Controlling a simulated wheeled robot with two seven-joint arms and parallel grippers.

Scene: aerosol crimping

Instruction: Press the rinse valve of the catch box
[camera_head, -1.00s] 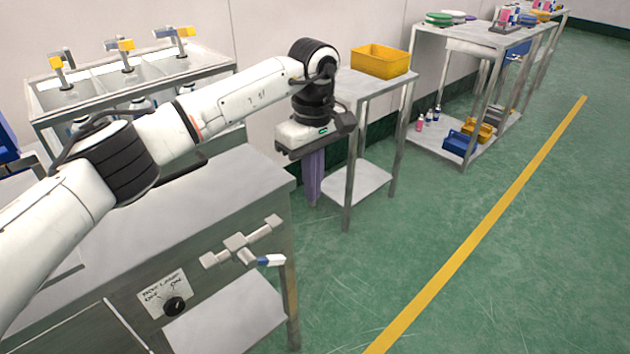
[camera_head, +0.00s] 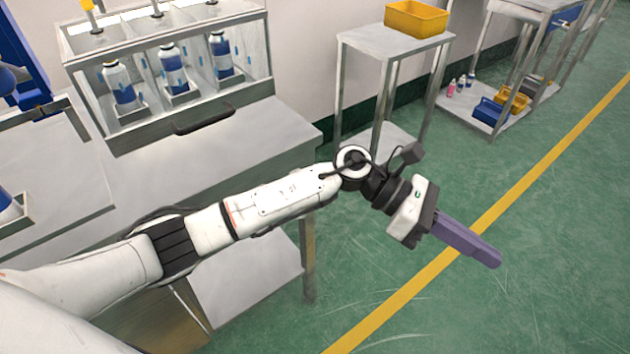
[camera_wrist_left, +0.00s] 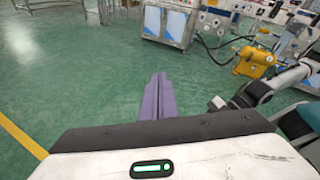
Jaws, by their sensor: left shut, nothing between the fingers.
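My left gripper (camera_head: 488,257) is shut and empty, its long purple fingers pressed together. It is held out over the green floor, to the right of the steel bench. Its fingers also show in the left wrist view (camera_wrist_left: 158,98), pointing away over open floor. A clear-fronted steel box (camera_head: 135,138) stands at the back of the bench, with three bottles in its compartments and yellow-topped fittings above; I cannot tell if this is the catch box. No rinse valve can be made out for certain. The blue-tipped lever on the bench front is hidden now by my left arm. My right gripper is out of view.
The bench top (camera_head: 255,130) is mostly bare. A small steel table (camera_head: 385,40) with a yellow bin (camera_head: 417,18) stands behind the gripper. A shelf rack (camera_head: 515,105) is farther back. In the left wrist view, steel cabinets (camera_wrist_left: 168,22) and a yellow machine (camera_wrist_left: 255,62) stand across the floor.

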